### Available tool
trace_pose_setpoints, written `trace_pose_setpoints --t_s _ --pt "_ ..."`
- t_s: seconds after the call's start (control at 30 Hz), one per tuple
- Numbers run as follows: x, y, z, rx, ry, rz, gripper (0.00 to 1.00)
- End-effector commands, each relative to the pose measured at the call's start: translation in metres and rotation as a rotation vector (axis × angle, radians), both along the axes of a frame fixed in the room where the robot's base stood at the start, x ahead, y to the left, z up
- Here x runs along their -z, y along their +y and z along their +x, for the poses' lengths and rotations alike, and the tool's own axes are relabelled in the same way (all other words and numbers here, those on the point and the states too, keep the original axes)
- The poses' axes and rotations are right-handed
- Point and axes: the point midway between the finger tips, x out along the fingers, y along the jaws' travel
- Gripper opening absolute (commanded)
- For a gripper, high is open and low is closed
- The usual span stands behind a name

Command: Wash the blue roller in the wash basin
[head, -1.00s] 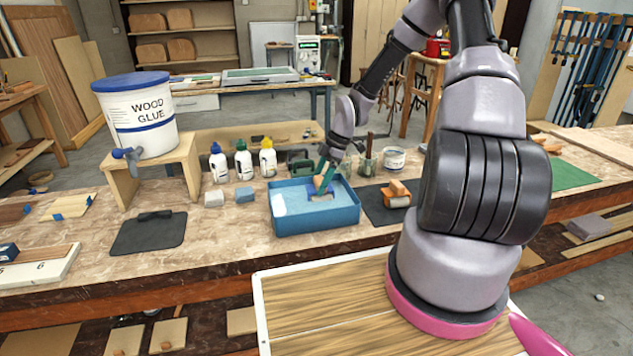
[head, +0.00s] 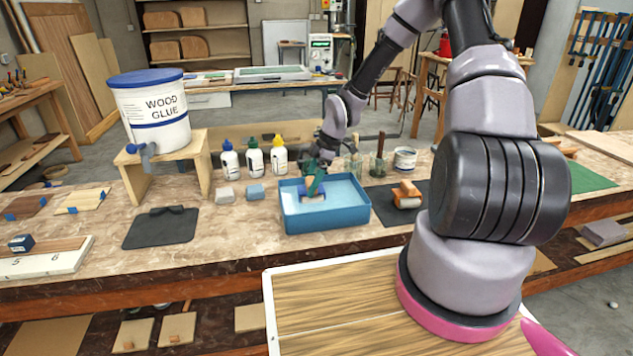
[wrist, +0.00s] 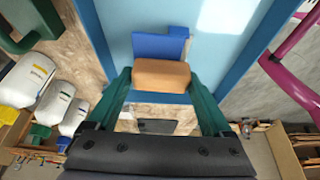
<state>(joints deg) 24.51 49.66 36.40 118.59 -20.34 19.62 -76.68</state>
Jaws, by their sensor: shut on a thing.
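The blue roller (wrist: 158,46) has a wooden block-shaped handle (wrist: 160,75), and my gripper (wrist: 160,82) is shut on that handle between its green fingers. The blue roller (head: 311,190) is low inside the basin, partly hidden by the fingers. The basin holds pale blue water. I cannot tell how deep the roller sits in it. The basin wall (wrist: 262,50) also shows in the wrist view.
A wooden block with an orange roller (head: 407,199) lies on a dark mat right of the basin. Several glue bottles (head: 254,156) stand behind left, with two small blocks before them. Jars (head: 377,165) stand behind right. A dark mat (head: 160,228) lies left.

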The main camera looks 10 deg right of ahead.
Motion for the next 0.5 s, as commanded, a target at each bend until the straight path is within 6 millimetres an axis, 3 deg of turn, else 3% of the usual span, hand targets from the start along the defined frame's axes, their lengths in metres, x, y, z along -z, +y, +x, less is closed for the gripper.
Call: trace_pose_setpoints --t_s 0.27,0.5 --pt "0.000 -0.001 0.000 0.001 -0.001 0.000 0.40" --pt "0.000 -0.021 0.000 0.003 0.000 0.000 0.40"
